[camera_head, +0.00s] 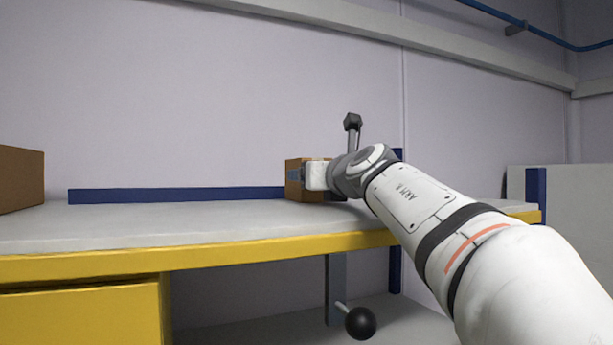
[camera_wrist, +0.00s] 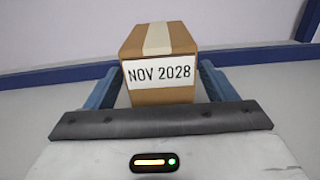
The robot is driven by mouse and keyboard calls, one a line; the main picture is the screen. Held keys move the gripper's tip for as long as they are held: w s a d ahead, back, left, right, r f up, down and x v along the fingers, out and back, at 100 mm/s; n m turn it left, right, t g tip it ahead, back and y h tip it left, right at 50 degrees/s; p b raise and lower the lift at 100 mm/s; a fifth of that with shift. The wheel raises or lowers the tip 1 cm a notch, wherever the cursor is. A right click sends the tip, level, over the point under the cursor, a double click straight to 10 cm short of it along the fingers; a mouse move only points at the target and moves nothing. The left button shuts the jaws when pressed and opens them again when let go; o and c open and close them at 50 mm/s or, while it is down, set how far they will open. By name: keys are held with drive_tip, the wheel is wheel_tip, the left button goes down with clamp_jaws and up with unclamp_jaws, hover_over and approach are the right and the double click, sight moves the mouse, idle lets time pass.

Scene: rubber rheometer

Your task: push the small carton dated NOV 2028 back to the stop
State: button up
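The small brown carton (camera_wrist: 160,94) stands upright in the wrist view, with a pale tape strip on top and a white label reading NOV 2028 facing my gripper (camera_wrist: 161,72). My two blue fingers are spread, one on each side of the carton, with a visible gap beside its lower part. In the head view the carton (camera_head: 293,179) is at the back of the bench, partly hidden by my gripper (camera_head: 314,176). The blue stop (camera_head: 180,195) runs along the bench's rear edge behind the carton. I cannot tell whether they touch.
The grey bench top (camera_head: 150,222) has a yellow front edge and is clear left of the carton. A larger brown box (camera_head: 20,178) stands at the far left. A dark-headed post (camera_head: 352,130) rises behind my wrist. A black ball knob (camera_head: 360,322) hangs below the bench.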

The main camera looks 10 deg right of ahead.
drive_tip(key=shift+o, duration=1)
drive_tip(key=s, duration=0.2)
drive_tip(key=s+d+b, duration=0.1)
drive_tip(key=s, duration=0.2)
drive_tip(key=s+b, duration=0.1)
drive_tip(key=s, duration=0.1)
drive_tip(key=shift+s+d, duration=0.3)
drive_tip(key=shift+s, duration=0.1)
